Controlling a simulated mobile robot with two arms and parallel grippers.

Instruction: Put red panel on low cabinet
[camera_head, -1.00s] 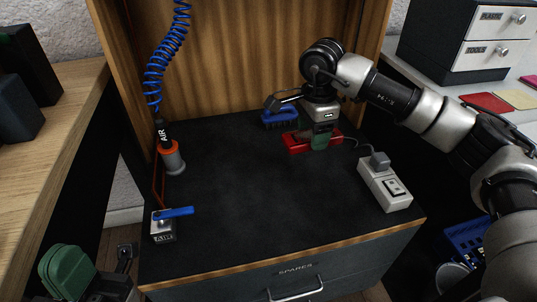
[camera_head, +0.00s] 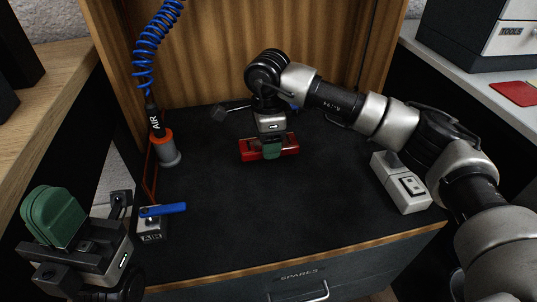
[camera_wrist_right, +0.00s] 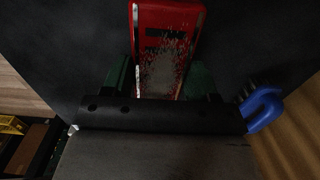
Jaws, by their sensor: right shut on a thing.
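The red panel (camera_head: 287,149) is a small flat red piece on or just above the black top of the low cabinet (camera_head: 270,205), toward the back middle; I cannot tell if it touches. My right gripper (camera_head: 271,150) points down and is shut on it; in the right wrist view the red panel (camera_wrist_right: 165,35) sits between the dark green fingers (camera_wrist_right: 160,80), its face worn and grey in the middle. My left gripper (camera_head: 53,217), with green fingers, is empty at the lower left, beside the cabinet; its finger gap does not show clearly.
An air hose tool (camera_head: 165,152) stands in a holder at the cabinet's left, with a blue-handled valve (camera_head: 163,210) in front. A white power strip (camera_head: 401,183) lies at the right. A blue-handled brush (camera_wrist_right: 262,108) is near my right gripper. The cabinet's middle and front are clear.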

